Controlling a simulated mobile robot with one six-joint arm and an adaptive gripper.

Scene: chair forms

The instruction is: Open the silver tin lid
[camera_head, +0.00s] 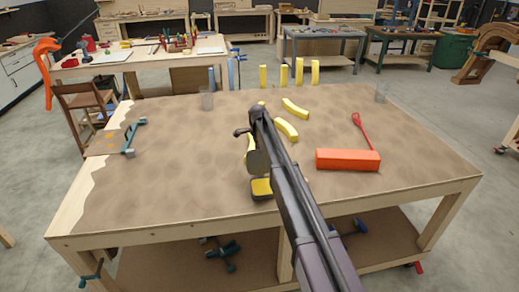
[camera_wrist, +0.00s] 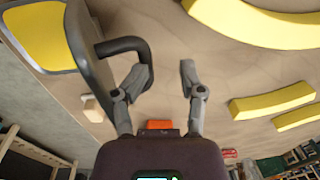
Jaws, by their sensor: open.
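The silver tin (camera_head: 262,198) stands near the front middle of the table, with a yellow inside showing. Its grey lid (camera_head: 258,162) stands raised, tilted up from the tin. In the wrist view the lid (camera_wrist: 92,75) shows nearly edge-on, with a black loop handle (camera_wrist: 128,42), beside the yellow inside of the tin (camera_wrist: 40,40). My gripper (camera_wrist: 165,78) is open and empty. Its left finger is close to the handle; I cannot tell whether they touch. In the head view my arm hides part of the area around the lid.
Yellow curved pieces (camera_head: 294,108) lie behind the tin, and several yellow upright blocks (camera_head: 299,72) stand at the back edge. An orange-red box (camera_head: 347,159) and a red tool (camera_head: 362,130) lie at right. A clear cup (camera_head: 207,100) stands back left. The table's left front is clear.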

